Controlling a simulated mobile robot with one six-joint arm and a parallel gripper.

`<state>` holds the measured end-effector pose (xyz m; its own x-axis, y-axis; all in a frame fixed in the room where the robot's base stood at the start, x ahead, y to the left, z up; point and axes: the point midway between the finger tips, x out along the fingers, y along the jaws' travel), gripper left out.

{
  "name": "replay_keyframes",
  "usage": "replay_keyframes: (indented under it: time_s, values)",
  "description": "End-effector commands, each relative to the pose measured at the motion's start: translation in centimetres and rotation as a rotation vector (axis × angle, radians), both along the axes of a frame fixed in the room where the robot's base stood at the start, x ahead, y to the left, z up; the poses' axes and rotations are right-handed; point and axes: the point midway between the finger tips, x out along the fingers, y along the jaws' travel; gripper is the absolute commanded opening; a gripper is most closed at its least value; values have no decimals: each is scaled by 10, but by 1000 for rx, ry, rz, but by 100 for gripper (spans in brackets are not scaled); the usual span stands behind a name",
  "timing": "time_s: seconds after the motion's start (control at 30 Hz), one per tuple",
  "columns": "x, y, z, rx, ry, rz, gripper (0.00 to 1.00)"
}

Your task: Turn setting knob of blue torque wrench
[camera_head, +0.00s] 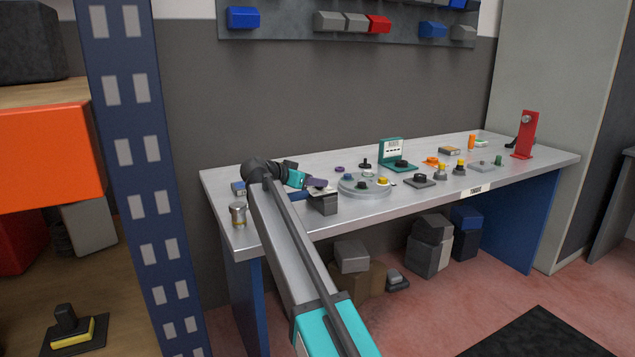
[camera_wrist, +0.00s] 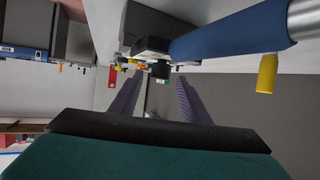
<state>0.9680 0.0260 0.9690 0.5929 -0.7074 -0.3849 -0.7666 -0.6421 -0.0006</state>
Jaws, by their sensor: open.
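The blue torque wrench shows in the wrist view as a thick blue handle (camera_wrist: 230,34) with a silver end (camera_wrist: 304,18) at the upper right. Its other end meets a dark block (camera_wrist: 150,38). In the head view a short piece of the blue handle (camera_head: 297,196) shows beside the dark block (camera_head: 323,204), partly hidden by my arm. I cannot tell the setting knob for certain. My gripper (camera_wrist: 160,78) is open, its purple fingers apart and not touching the handle. In the head view my gripper (camera_head: 317,183) is just above the block, near the bench's front edge.
The grey bench (camera_head: 445,193) holds a round tray (camera_head: 352,190), a teal case (camera_head: 398,163), several small parts and a red stand (camera_head: 526,135). A metal canister (camera_head: 238,215) stands left of my arm. A yellow cylinder (camera_wrist: 266,74) shows below the silver end.

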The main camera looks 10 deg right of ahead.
Motion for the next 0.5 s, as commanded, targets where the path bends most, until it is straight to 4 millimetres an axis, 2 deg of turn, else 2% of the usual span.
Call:
replay_keyframes:
  time_s: [0.5]
  values:
    - [-50, 59, 32, 0, 0, 1, 42]
